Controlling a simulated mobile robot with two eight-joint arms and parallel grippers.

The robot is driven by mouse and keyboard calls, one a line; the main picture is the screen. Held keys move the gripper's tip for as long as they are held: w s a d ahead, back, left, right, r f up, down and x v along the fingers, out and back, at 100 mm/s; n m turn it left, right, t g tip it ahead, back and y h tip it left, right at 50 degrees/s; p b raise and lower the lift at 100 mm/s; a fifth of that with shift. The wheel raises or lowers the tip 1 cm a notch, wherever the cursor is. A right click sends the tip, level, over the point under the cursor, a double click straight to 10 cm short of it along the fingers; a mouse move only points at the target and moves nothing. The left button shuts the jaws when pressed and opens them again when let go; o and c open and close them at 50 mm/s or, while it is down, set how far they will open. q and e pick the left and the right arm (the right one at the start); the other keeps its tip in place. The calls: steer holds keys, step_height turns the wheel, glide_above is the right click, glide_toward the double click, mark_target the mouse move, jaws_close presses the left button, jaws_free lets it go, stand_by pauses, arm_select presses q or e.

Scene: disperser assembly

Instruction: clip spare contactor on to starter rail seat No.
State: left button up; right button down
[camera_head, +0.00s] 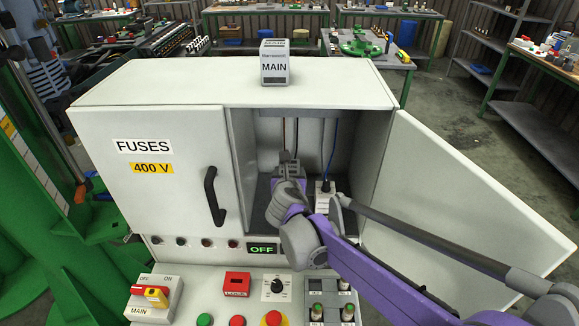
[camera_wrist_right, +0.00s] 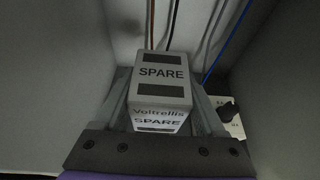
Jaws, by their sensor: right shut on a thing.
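The spare contactor (camera_wrist_right: 162,75) is a pale grey block with dark panels, labelled SPARE and Voltrellis. In the right wrist view it sits between the fingers of my right gripper (camera_wrist_right: 165,105), which is shut on it. In the head view my right gripper (camera_head: 287,165) reaches into the open right bay of the cabinet, and the contactor is hidden there. The rail seat cannot be made out. A white device (camera_head: 324,196) with a dark plug stands to the right of the gripper; it also shows in the right wrist view (camera_wrist_right: 236,128). My left gripper is out of view.
The cabinet (camera_head: 160,92) has a shut FUSES door with a black handle on the left and an open door (camera_head: 450,205) on the right. A MAIN block (camera_head: 275,64) stands on top. Blue and dark wires hang at the bay's back. A control panel (camera_head: 200,290) lies below.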

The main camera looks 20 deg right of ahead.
steer(key=shift+s+a+r, duration=0.1)
steer(key=shift+s, duration=0.1)
steer(key=shift+f+b, duration=0.35)
steer(key=shift+f, duration=0.1)
steer(key=shift+f+b, duration=1.75)
steer(key=shift+f, duration=0.75)
steer(key=shift+f+b, duration=1.05)
steer(key=shift+f, duration=0.35)
jaws_free()
steer(key=p+v, duration=0.1)
steer(key=v, duration=0.9)
steer(key=shift+s+a+r, duration=0.15)
steer(key=shift+s, duration=0.15)
